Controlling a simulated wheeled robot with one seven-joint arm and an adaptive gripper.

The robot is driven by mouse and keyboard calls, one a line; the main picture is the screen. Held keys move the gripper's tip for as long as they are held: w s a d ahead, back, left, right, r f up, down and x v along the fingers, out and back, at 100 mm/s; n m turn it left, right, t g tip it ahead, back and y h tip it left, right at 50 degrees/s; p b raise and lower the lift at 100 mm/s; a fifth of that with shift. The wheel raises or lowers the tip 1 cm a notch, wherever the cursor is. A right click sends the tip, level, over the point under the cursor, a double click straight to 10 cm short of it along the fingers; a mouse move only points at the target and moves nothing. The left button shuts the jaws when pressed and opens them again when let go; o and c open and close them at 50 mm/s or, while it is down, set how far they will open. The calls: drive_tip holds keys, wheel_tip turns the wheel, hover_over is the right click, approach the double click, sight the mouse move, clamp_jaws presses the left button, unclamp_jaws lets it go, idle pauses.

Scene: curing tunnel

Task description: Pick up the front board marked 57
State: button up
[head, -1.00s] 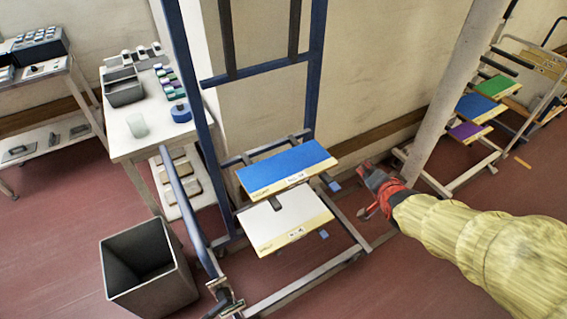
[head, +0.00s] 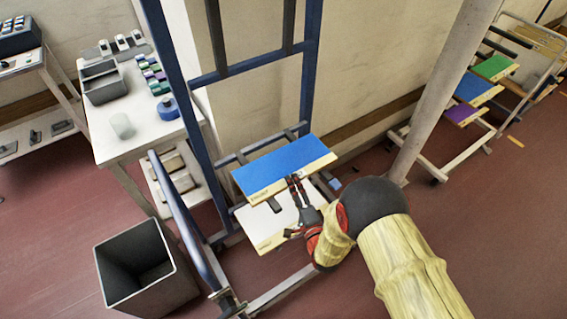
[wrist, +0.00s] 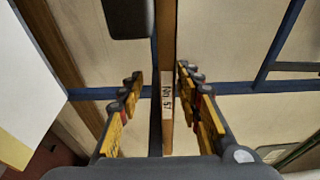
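The blue-topped board (head: 282,165) lies on the upper arms of the blue rack, its pale front edge facing me. In the wrist view its edge (wrist: 168,100) runs upright down the middle with a label reading 57. My gripper (head: 295,183) is at that front edge, over the white board below. In the wrist view my gripper (wrist: 160,85) is open, with fingers on both sides of the edge and gaps showing. The white board (head: 262,222) lies below, partly hidden by my gripper; it also shows at the left of the wrist view (wrist: 25,75).
The blue rack's post (head: 180,110) stands left of the boards. A grey bin (head: 150,270) is on the floor at front left. A table (head: 125,150) with trays stands behind it. A pale column (head: 440,90) and another rack with coloured boards (head: 475,90) stand right.

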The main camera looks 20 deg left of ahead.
sight(289, 168)
drive_tip(key=x, duration=0.2)
drive_tip(key=b+x, duration=0.1)
drive_tip(key=x, duration=0.1)
drive_tip(key=d+b+x, duration=0.1)
drive_tip(key=x, duration=0.2)
drive_tip(key=shift+w+r, duration=0.3)
drive_tip(key=shift+r, duration=0.05)
drive_tip(key=shift+c, duration=0.5)
drive_tip(key=c, duration=0.8)
clamp_jaws()
